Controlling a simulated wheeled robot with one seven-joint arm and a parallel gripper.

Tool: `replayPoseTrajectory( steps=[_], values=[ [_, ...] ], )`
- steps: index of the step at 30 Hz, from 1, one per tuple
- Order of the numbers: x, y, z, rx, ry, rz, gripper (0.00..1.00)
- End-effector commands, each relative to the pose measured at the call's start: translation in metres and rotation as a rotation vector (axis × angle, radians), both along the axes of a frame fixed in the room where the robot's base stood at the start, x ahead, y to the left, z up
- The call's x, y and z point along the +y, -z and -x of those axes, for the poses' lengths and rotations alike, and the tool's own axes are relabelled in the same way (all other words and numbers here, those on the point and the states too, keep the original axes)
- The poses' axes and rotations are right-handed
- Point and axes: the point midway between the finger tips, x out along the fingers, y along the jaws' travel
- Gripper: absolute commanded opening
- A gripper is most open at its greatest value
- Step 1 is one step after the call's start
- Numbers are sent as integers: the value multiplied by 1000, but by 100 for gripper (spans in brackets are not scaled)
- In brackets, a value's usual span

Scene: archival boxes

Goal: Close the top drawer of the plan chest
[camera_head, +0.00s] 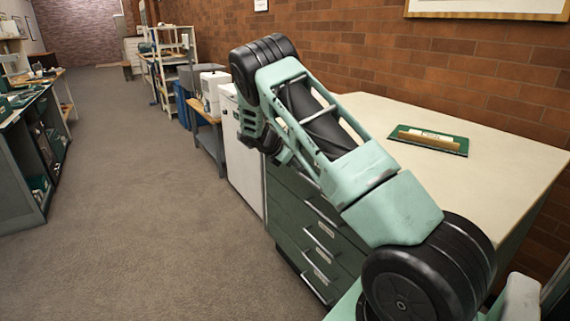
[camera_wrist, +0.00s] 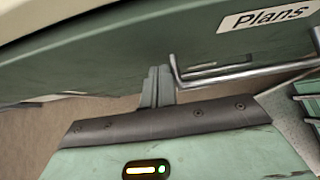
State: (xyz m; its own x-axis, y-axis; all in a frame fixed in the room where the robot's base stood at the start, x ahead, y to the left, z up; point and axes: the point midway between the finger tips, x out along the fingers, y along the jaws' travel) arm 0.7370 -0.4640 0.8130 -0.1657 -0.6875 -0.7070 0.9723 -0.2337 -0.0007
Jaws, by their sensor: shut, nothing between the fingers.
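The plan chest (camera_head: 490,180) stands at the right in the head view, with a pale top and green drawers with metal bar handles. My arm covers much of its upper front, so how far the top drawer stands out cannot be told there. In the wrist view a green drawer front (camera_wrist: 130,58) with a "Plans" label (camera_wrist: 264,17) and a bar handle (camera_wrist: 240,74) fills the upper part. My gripper (camera_wrist: 158,75) is shut and empty, its fingertips at the drawer front just left of the handle's end. Whether they touch it is unclear.
A green board (camera_head: 428,140) with a tan strip lies on the chest top. A white cabinet (camera_head: 243,160) adjoins the chest on the left, with a small table (camera_head: 208,125) beyond. A workbench (camera_head: 30,150) stands at the far left. The carpet (camera_head: 150,210) between is clear.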

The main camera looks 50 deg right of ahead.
Motion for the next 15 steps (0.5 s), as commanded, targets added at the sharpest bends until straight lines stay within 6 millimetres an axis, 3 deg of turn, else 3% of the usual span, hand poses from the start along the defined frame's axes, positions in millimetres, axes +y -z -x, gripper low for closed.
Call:
replayPoseTrajectory(
  steps=[15],
  values=[
    [-10,-1,2,-1,1,0,0]
  ],
)
